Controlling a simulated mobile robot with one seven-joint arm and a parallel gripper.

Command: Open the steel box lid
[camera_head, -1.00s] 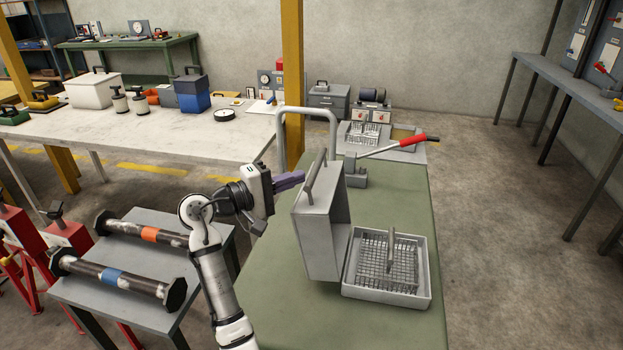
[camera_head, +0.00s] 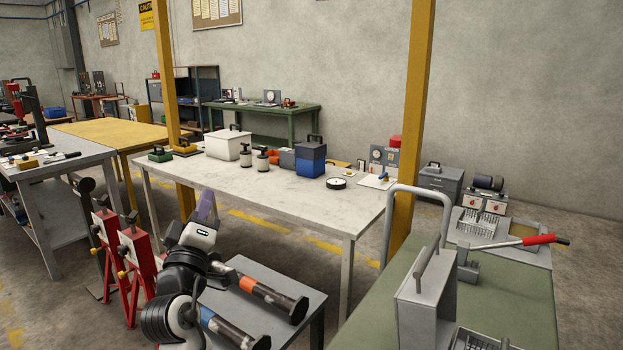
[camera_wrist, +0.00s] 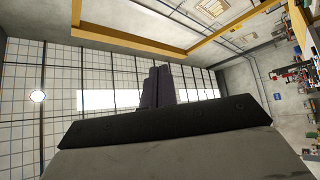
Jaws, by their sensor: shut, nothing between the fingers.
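The steel box lid (camera_head: 427,312) is a grey slab with a bar handle (camera_head: 420,265). It stands upright on edge, swung open, at the left of the steel box (camera_head: 482,340) on the green bench. The box is open at the top and mostly cut off by the lower picture edge. My gripper (camera_head: 207,206) is shut and empty. It points upward, well left of the lid and apart from it, above the small grey table. In the wrist view the closed purple fingers (camera_wrist: 157,87) point at the ceiling, and neither lid nor box shows.
The green bench (camera_head: 530,300) also carries a red-handled lever (camera_head: 525,241) and a tall tube hoop (camera_head: 418,190). Dark flanged spools (camera_head: 262,295) lie on the small table. A white-topped table (camera_head: 290,200) and a yellow post (camera_head: 413,120) stand behind.

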